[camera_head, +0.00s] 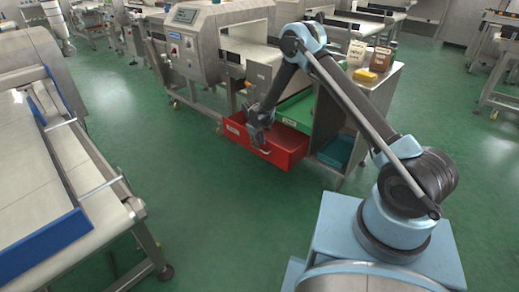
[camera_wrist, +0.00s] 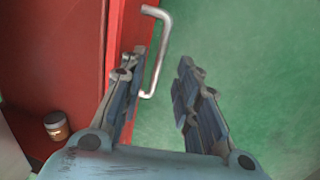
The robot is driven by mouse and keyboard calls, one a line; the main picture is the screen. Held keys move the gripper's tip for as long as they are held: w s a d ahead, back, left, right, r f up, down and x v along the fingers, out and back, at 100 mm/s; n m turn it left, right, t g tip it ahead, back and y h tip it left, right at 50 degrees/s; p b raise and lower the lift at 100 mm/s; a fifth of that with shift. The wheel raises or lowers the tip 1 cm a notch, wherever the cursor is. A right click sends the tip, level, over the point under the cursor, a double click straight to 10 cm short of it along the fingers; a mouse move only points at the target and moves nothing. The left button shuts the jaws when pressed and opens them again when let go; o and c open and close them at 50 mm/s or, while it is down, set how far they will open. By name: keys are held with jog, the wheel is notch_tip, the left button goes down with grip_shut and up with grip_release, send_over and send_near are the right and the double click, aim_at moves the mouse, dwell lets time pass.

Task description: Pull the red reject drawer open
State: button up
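The red reject drawer (camera_head: 283,148) stands out from the metal detector frame in the head view, with its open inside partly showing. In the wrist view the red drawer front (camera_wrist: 119,35) is at left, with its silver bar handle (camera_wrist: 161,45) projecting to the right. My gripper (camera_head: 258,132) is at the drawer's front left in the head view. In the wrist view my gripper (camera_wrist: 161,62) is open, its fingers apart. The handle shows between the two fingers, close to the left one; I cannot tell whether they touch.
A small jar (camera_wrist: 57,126) is inside the drawer. A green drawer or tray (camera_head: 296,108) is above it, and a teal bin (camera_head: 336,151) is to its right. The metal detector (camera_head: 205,45) stands behind. Green floor (camera_head: 200,215) in front is clear; a conveyor (camera_head: 75,150) is at left.

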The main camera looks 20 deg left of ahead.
jog(key=shift+w+d+f, duration=0.1)
jog(key=shift+w+f, duration=0.1)
jog(key=shift+f, duration=0.8)
jog(key=shift+w+d+f, duration=0.1)
jog(key=shift+w+f, duration=0.05)
jog(key=shift+f, duration=0.85)
jog(key=shift+c, duration=0.6)
